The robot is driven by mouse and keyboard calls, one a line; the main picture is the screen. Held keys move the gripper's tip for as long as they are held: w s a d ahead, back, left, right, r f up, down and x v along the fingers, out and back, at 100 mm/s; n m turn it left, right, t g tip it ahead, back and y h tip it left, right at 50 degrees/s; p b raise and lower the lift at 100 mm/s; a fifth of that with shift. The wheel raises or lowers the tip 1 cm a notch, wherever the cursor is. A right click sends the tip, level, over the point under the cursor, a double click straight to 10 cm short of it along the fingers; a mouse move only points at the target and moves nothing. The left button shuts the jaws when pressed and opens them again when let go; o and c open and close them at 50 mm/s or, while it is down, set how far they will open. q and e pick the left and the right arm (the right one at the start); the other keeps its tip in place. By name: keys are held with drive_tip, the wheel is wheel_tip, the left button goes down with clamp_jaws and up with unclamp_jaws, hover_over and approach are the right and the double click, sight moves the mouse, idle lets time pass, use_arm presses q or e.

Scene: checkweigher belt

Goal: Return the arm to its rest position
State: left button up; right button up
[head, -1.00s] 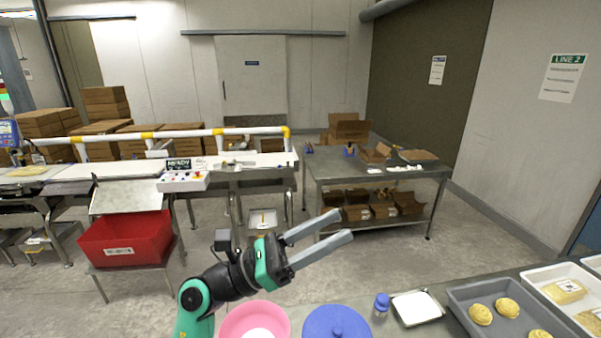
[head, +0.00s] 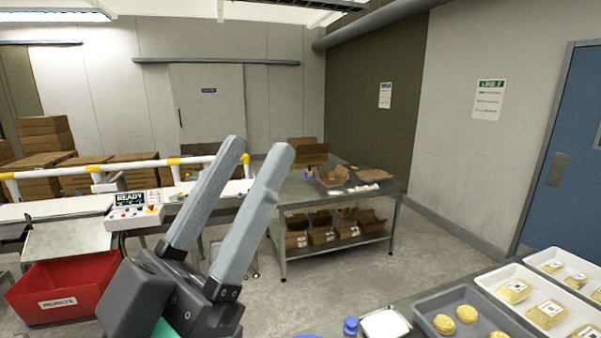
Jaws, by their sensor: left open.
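My left gripper (head: 258,162) is large in the lower left middle of the head view, close to the camera. Its two grey fingers point up and slightly right. They stand apart with nothing between them, so it is open and empty. It is in the air, in front of the steel work table (head: 297,197) and the conveyor, touching nothing that I can see. Most of the left arm below the wrist is out of the picture. My right gripper is not in view.
A red bin (head: 62,290) stands at the left under the conveyor with its READY control box (head: 135,213). At the lower right, a grey tray (head: 483,327) holds pastries beside white trays (head: 556,337) of packed goods. A small metal tray (head: 385,323) and blue-capped item (head: 350,326) sit nearby.

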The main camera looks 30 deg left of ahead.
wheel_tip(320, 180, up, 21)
drive_tip(key=p, duration=2)
